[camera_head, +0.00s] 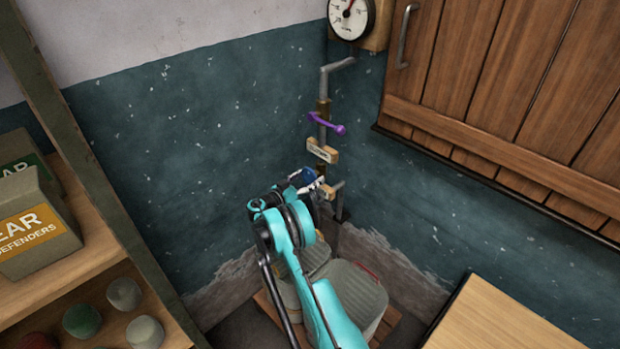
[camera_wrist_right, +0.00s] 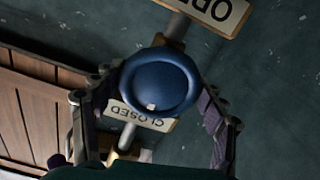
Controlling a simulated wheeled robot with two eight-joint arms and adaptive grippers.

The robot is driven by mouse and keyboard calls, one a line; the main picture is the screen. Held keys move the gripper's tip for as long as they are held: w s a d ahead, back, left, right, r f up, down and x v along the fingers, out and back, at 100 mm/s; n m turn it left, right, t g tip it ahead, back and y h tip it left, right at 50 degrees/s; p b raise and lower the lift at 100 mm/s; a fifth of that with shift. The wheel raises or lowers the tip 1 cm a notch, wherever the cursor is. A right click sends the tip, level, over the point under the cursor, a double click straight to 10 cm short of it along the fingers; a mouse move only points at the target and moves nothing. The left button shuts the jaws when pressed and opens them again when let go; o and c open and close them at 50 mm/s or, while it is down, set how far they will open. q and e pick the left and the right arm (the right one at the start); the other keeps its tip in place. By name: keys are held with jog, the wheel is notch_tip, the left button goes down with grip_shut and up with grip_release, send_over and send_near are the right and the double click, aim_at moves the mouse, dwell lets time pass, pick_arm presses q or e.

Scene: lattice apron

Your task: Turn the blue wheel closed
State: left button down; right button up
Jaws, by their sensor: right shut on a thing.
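The blue wheel (camera_wrist_right: 160,78) sits in the middle of the right wrist view, with a small pale mark on its lower part. A plate reading CLOSED (camera_wrist_right: 145,117) lies just below it, partly covered, and an OPEN plate (camera_wrist_right: 215,10) is at the top. My right gripper (camera_wrist_right: 163,92) has a finger on each side of the wheel and is shut on it. In the head view the wheel (camera_head: 304,178) is a small blue patch on the wall pipe, partly hidden by my right gripper (camera_head: 311,187). My left gripper is not in view.
A purple lever (camera_head: 327,123) is on the pipe above the wheel, with a gauge (camera_head: 350,16) higher up. A wooden cabinet (camera_head: 520,80) hangs right. Grey bins (camera_head: 352,290) stand below; shelves (camera_head: 75,275) are left, a wooden top (camera_head: 490,325) lower right.

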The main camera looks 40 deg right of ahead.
dwell(0.3)
jog(key=o, duration=1.2)
jog(key=shift+d, duration=0.1)
jog(key=shift+c, duration=0.2)
jog(key=s+a, duration=0.1)
jog(key=a, duration=1.1)
